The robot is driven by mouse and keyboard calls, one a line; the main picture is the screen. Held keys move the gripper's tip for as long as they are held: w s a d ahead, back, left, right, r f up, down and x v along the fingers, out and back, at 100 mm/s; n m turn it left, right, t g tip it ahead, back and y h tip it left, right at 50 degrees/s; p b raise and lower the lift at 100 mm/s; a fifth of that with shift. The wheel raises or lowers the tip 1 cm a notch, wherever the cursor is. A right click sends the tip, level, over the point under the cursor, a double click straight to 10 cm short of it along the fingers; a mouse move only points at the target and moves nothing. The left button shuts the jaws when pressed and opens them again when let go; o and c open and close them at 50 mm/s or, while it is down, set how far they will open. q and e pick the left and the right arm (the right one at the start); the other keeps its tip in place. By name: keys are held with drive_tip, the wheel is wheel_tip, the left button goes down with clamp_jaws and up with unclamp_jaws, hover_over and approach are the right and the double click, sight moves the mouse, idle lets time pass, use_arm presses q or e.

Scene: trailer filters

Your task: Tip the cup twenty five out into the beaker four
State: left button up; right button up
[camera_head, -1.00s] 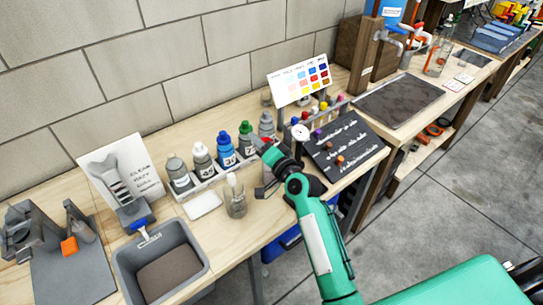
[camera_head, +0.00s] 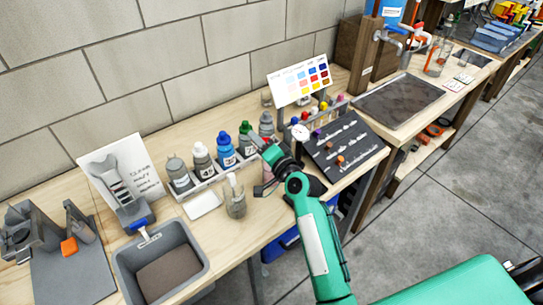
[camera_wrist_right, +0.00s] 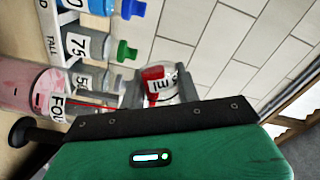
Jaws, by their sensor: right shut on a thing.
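My right gripper (camera_wrist_right: 160,92) is shut on a small clear cup (camera_wrist_right: 170,85), whose label is only partly readable. The cup holds red liquid and looks tipped over. Beaker four (camera_wrist_right: 35,92), labelled "FOU…" with the rest hidden, stands at the left of the wrist view with pink liquid in it. A thin red streak runs between cup and beaker. In the head view my right gripper (camera_head: 268,160) is over the bench beside the bottle row, and its arm hides most of the beaker. My left gripper is out of view.
A rack of capped bottles (camera_head: 226,148) stands just behind the gripper. A glass jar (camera_head: 235,198) holding a white-tipped item is left of it. A dark sloped board (camera_head: 342,145) is at the right, and a grey bin (camera_head: 160,262) at the front left.

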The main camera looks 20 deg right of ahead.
drive_tip(key=shift+r+m, duration=0.25)
drive_tip(key=shift+m, duration=0.45)
idle(1.0)
